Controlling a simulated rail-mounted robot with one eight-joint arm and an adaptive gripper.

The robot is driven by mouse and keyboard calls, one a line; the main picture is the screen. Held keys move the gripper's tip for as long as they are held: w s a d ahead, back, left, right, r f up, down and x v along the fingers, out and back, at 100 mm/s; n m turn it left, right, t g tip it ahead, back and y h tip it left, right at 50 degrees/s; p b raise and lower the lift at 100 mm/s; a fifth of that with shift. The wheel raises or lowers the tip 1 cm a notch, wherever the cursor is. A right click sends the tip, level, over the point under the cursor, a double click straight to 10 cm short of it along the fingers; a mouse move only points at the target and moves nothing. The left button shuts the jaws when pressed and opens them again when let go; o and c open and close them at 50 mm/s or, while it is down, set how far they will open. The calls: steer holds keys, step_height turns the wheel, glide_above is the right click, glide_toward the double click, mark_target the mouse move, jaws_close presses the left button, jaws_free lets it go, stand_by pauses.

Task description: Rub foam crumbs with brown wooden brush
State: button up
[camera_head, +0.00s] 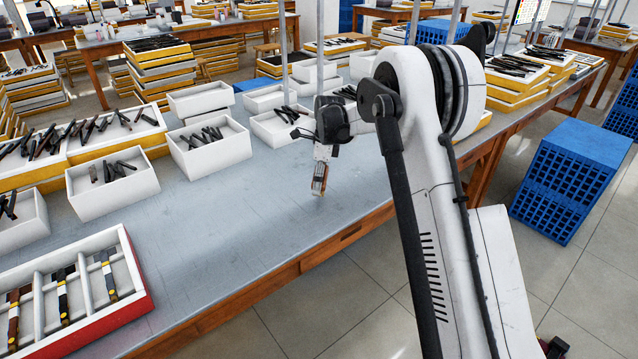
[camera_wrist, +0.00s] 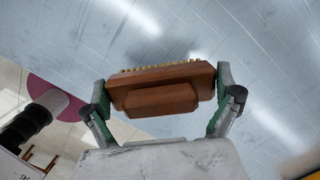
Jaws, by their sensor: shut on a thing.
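The brown wooden brush (camera_wrist: 163,99) is held between the two green-padded fingers of my gripper (camera_wrist: 163,88) in the wrist view. Its row of pale bristles points away from my palm, toward the grey tabletop (camera_wrist: 230,35). In the head view my gripper (camera_head: 320,180) hangs near the table's front edge, over the bare grey tabletop (camera_head: 250,210). I cannot tell whether the bristles touch the surface. I cannot make out any foam crumbs in either view.
White boxes of dark frame parts (camera_head: 210,150) stand left of and behind my gripper. A red-edged sectioned tray (camera_head: 100,310) lies at the near left. Blue crates (camera_head: 570,180) stand on the floor at right. The tabletop between tray and gripper is clear.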

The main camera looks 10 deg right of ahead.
steer(key=shift+r+p, duration=0.75)
steer(key=shift+r, duration=1.4)
